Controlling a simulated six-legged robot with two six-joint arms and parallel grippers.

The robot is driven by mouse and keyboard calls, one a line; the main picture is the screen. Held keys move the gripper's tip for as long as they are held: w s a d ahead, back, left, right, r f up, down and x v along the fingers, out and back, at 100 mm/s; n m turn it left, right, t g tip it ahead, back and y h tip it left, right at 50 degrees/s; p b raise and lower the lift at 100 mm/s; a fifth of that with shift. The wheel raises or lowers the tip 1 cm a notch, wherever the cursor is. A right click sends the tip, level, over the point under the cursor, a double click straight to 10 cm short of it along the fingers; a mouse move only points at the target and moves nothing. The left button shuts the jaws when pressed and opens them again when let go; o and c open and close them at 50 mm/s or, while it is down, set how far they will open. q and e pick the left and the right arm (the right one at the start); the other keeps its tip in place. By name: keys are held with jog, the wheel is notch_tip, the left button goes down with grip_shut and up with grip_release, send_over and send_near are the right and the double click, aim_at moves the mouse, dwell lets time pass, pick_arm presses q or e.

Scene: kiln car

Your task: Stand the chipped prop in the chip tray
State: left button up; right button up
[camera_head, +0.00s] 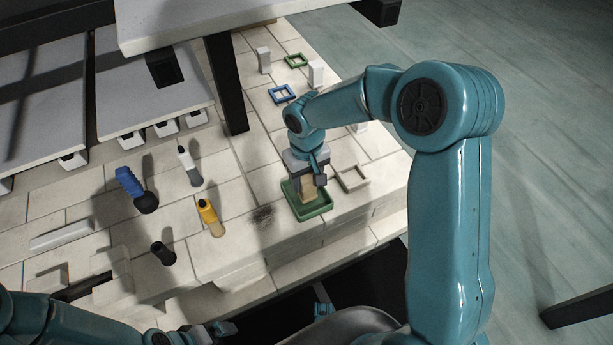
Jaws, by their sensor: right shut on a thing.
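The green chip tray (313,211) sits on the pale brick deck near its right front edge. My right gripper (311,183) is directly over the tray, pointing down. It is shut on a cream prop (306,191), which is upright with its lower end inside the tray walls. Whether its foot touches the tray floor is hard to tell, and no chip can be made out. My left gripper (213,332) is low at the bottom edge, away from the tray; its fingers are too small and dark to read.
A grey square frame (353,178) lies just right of the tray. Blue (282,94) and green (296,60) frames lie further back. A pale shelf slab (200,20) overhangs the back.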

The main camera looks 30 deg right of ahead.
jog(key=shift+f+b, duration=0.5)
jog(key=shift+f, duration=0.1)
dwell(0.4)
jog(key=o, duration=1.4)
jog(key=shift+c, duration=0.2)
jog(key=shift+r, duration=0.1)
jog(key=shift+r+p, duration=3)
jog(key=shift+r, duration=0.95)
